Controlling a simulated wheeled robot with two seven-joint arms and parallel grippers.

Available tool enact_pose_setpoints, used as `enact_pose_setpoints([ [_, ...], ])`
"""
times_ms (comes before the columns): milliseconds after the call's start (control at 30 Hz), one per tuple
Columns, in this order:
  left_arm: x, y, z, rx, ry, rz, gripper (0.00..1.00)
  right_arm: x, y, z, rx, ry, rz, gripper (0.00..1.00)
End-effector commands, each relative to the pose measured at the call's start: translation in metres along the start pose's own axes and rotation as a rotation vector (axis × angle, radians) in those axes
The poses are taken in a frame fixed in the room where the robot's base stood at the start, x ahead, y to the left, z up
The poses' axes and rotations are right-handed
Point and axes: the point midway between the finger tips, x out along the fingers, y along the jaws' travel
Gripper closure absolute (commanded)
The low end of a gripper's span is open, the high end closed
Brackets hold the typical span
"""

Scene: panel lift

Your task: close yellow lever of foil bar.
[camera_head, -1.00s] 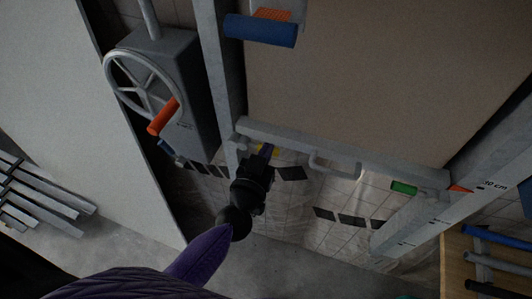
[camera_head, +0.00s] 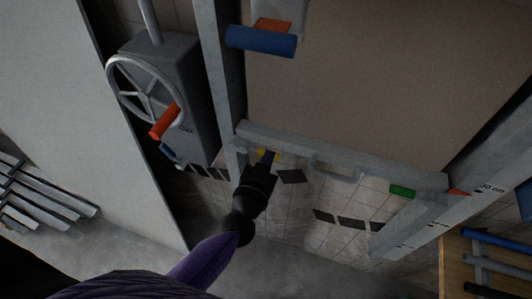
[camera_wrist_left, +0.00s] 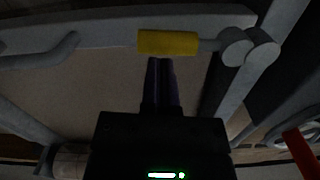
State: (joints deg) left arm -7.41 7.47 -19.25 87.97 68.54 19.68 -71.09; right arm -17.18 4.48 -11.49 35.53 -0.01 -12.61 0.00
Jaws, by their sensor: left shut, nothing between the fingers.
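The yellow lever (camera_wrist_left: 168,42) shows in the left wrist view as a yellow handle on a grey rod, joined to a round pivot at its right, beside the grey foil bar (camera_wrist_left: 100,32). In the head view only small bits of yellow (camera_head: 262,152) show around my left fingers, under the left end of the bar (camera_head: 340,154). My left gripper (camera_head: 270,156) is shut and empty. In the wrist view its fingertips (camera_wrist_left: 160,62) are just below the yellow handle; whether they touch it I cannot tell. My right gripper is not in view.
A blue handle (camera_head: 261,40) sits on the upper frame. A wheel (camera_head: 146,90) with an orange grip (camera_head: 165,121) is at the left. A green handle (camera_head: 402,191) is at the bar's right end. A wooden stand (camera_head: 455,265) with pipes is at lower right.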

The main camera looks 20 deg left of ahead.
Motion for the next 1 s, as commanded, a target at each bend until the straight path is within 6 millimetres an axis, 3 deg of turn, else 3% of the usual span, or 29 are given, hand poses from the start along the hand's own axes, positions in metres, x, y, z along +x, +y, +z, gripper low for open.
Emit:
enact_pose_setpoints([
  [467, 0.001, 0.005, 0.026, 0.374, -0.003, -0.018, 1.00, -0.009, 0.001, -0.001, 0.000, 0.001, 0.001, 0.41],
  [1000, 0.003, -0.003, 0.060, 0.882, -0.002, -0.043, 1.00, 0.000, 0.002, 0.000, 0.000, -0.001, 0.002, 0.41],
])
